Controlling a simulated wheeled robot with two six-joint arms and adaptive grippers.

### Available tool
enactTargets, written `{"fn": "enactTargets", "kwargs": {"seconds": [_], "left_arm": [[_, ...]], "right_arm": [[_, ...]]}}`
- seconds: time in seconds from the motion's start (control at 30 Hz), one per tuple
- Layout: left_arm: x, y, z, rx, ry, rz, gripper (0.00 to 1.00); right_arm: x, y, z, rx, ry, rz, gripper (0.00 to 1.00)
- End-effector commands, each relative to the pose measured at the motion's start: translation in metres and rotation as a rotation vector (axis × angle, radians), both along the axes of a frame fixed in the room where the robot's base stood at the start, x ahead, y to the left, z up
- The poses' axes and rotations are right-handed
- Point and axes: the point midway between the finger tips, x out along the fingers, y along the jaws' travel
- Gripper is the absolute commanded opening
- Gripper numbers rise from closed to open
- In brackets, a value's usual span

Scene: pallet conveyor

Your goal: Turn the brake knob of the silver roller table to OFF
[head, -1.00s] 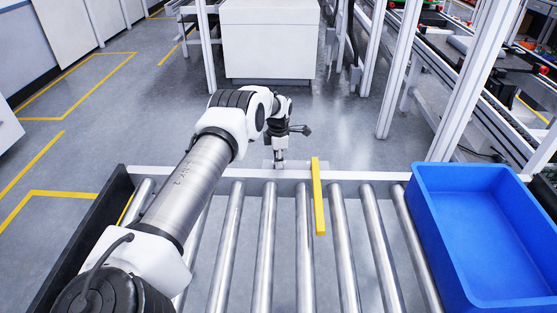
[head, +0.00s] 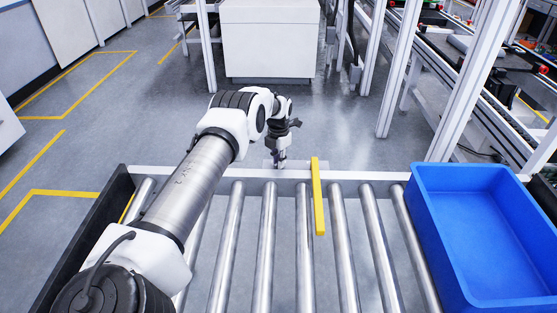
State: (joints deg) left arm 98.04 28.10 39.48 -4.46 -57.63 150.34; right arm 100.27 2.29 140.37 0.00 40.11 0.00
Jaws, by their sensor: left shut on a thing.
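The silver roller table (head: 236,240) fills the lower middle of the head view, with several metal rollers and a pale far rail. My left arm reaches from the lower left over the rollers to the far rail. My left gripper (head: 280,161) points down at a small plate (head: 296,164) on the far rail, left of the yellow bar. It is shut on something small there. The brake knob is mostly hidden by the fingers, so I cannot read its setting. My right gripper is not in view.
A yellow bar (head: 318,200) lies across the far rail and rollers, close to the right of my left gripper. A blue bin (head: 480,235) stands at the right. A black side wall (head: 80,240) edges the table at the left. Open floor lies beyond the far rail.

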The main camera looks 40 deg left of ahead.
Motion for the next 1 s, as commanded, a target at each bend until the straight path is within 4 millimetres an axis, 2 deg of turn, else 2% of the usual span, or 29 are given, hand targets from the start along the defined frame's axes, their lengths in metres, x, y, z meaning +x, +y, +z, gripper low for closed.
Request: {"fn": "enactTargets", "kwargs": {"seconds": [0.33,0.4,0.43,0.77,0.87,1.0], "left_arm": [[-0.002,-0.001,-0.002,-0.003,0.006,0.004,0.00],[-0.002,-0.001,-0.002,-0.003,0.005,0.004,0.32],[-0.002,-0.001,-0.002,-0.003,0.005,0.004,0.40],[0.000,0.000,0.002,-0.001,0.002,0.003,0.40],[0.000,0.000,0.014,-0.001,-0.001,0.003,0.40],[0.001,0.000,0.046,-0.002,-0.002,0.004,0.40]], "right_arm": [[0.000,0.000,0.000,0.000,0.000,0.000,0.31],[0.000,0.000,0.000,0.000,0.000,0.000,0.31],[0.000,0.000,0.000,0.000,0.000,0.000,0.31],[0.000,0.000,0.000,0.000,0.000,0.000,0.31],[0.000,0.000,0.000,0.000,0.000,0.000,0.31],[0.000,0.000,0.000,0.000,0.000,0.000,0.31]]}}
